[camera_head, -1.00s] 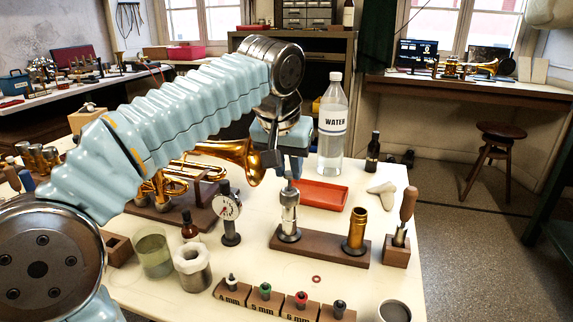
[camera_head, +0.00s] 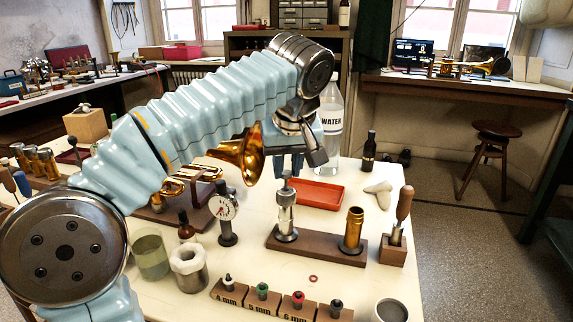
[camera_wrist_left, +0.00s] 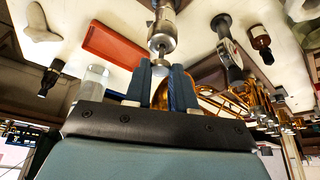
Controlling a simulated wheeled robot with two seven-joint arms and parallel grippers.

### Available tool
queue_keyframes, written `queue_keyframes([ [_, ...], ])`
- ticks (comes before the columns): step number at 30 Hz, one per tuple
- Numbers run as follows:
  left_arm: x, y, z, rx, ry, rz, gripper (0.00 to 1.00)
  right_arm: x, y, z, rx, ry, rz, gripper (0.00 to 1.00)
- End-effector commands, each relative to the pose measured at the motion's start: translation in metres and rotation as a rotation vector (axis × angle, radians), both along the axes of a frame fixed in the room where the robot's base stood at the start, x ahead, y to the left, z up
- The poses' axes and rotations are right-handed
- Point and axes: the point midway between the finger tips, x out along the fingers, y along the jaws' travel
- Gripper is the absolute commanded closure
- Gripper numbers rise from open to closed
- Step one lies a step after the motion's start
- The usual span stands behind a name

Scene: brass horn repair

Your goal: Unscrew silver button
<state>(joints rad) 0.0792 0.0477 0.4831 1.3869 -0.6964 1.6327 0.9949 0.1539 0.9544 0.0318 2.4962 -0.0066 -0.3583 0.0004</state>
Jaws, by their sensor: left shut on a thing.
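The silver valve (camera_head: 286,218) stands upright on a brown wooden block (camera_head: 325,246), with a thin stem on top. My left gripper (camera_head: 288,168) is directly above it, its blue fingers pointing down at the stem's top. In the left wrist view the gripper (camera_wrist_left: 161,68) is shut on the silver button (camera_wrist_left: 160,64), which sits between the fingertips at the end of the valve (camera_wrist_left: 163,38). The fingers partly hide the button in the head view. My right gripper is not in view.
A brass cylinder (camera_head: 353,232) stands on the same block. A red tray (camera_head: 320,195) and water bottle (camera_head: 330,130) are behind, a dial gauge (camera_head: 225,212) left, an awl in a block (camera_head: 401,220) right. Labelled blocks with coloured buttons (camera_head: 262,300) lie in front.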

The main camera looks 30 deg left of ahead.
Motion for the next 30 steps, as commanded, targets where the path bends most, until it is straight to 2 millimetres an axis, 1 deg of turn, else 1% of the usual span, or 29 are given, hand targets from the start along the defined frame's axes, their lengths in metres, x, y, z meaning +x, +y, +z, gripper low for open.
queue_keyframes([
  [2, 0.0002, -0.0005, -0.0001, -0.001, 0.0, 0.009, 1.0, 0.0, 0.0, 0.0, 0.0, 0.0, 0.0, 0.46],
  [4, 0.0013, -0.0017, -0.0007, -0.001, 0.003, 0.068, 1.0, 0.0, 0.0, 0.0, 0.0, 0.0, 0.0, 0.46],
  [9, 0.004, -0.004, -0.0004, 0.001, 0.003, 0.329, 1.0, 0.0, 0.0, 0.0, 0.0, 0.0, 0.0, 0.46],
  [12, 0.0045, -0.004, -0.0001, -0.001, 0.001, 0.428, 1.0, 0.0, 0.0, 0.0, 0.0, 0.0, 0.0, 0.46],
  [22, 0.0046, -0.0034, 0.0, -0.001, 0.001, 0.476, 1.0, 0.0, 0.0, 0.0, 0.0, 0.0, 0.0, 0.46],
  [23, 0.0054, -0.004, 0.0, -0.002, 0.001, 0.505, 1.0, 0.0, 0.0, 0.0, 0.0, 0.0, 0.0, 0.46],
  [28, 0.0091, -0.0054, 0.0002, 0.0, 0.001, 0.81, 1.0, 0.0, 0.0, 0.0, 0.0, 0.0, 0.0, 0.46],
  [30, 0.0088, -0.0049, 0.0006, -0.001, 0.0, 0.864, 1.0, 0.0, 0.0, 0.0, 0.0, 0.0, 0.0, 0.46],
])
